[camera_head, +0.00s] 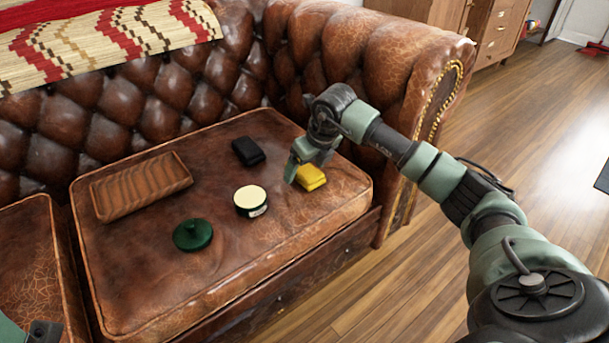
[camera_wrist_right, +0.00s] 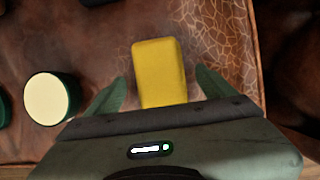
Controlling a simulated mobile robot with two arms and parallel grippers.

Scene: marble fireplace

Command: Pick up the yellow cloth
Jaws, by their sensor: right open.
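The yellow cloth (camera_head: 311,177) is a small folded block on the right part of the brown leather sofa cushion. My right gripper (camera_head: 304,172) is above and beside it in the head view and partly hides it. In the right wrist view the yellow cloth (camera_wrist_right: 158,72) lies between the two spread green fingers of my right gripper (camera_wrist_right: 163,90), with a gap on each side. The near end of the cloth is hidden by the gripper body. The right gripper is open and empty. Of my left arm only a small piece shows at the lower left corner; its gripper is not seen.
On the cushion (camera_head: 250,265) are a round cream-topped tin (camera_head: 250,199), a green lid (camera_head: 193,234), a black block (camera_head: 248,151) and a brown wooden tray (camera_head: 142,186). The sofa armrest (camera_head: 415,70) rises close behind the right gripper. Wooden floor (camera_head: 540,140) lies to the right.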

